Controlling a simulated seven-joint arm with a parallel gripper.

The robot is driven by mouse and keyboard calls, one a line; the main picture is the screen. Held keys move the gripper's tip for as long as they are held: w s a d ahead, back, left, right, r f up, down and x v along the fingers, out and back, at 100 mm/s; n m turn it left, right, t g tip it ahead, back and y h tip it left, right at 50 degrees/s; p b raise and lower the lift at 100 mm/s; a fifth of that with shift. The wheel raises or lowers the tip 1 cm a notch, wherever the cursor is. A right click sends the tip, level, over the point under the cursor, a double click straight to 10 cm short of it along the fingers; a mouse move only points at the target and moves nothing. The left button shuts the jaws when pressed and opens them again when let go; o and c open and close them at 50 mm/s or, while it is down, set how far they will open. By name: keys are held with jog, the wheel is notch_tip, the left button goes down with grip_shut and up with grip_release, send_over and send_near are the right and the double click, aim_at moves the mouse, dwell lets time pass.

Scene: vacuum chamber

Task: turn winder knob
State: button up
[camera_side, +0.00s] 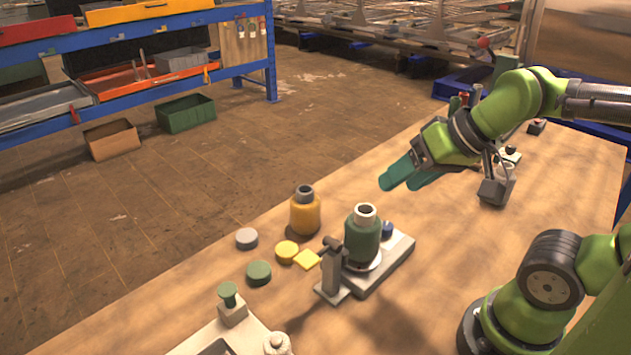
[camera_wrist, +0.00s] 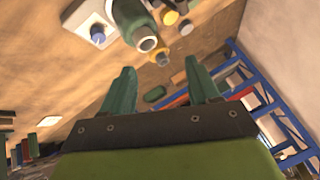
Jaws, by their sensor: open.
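I cannot tell for certain which part is the winder knob. A small blue knob (camera_side: 387,230) sits on the pale base (camera_side: 397,252) of a fixture, beside a dark green bottle (camera_side: 362,241). In the wrist view the blue knob (camera_wrist: 97,34) is at the upper left, next to the green bottle (camera_wrist: 130,20). A green-topped knob (camera_side: 229,293) stands on a pale unit at the front left. My gripper (camera_side: 402,178) is open and empty, raised above the table behind and right of the bottle. Its two green fingers (camera_wrist: 160,78) are spread apart and touch nothing.
A yellow bottle (camera_side: 305,213) and several round caps, including a green one (camera_side: 259,272), are left of the fixture. A grey upright bracket (camera_side: 332,268) stands at its front. A grey box-like device (camera_side: 495,190) is below my arm. The table's right middle is clear.

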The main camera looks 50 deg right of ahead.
jog(key=n+g+h, duration=0.2)
jog(key=g, duration=0.8)
send_near(386, 225)
jog(key=w+r, duration=0.4)
jog(key=shift+d+r+g, duration=0.5)
jog(key=shift+r+g, duration=0.4)
jog(key=shift+r, duration=0.1)
jog(key=shift+y, duration=0.3)
jog(key=x, duration=1.6)
jog(key=shift+w+f, duration=0.1)
jog(key=shift+w, duration=0.05)
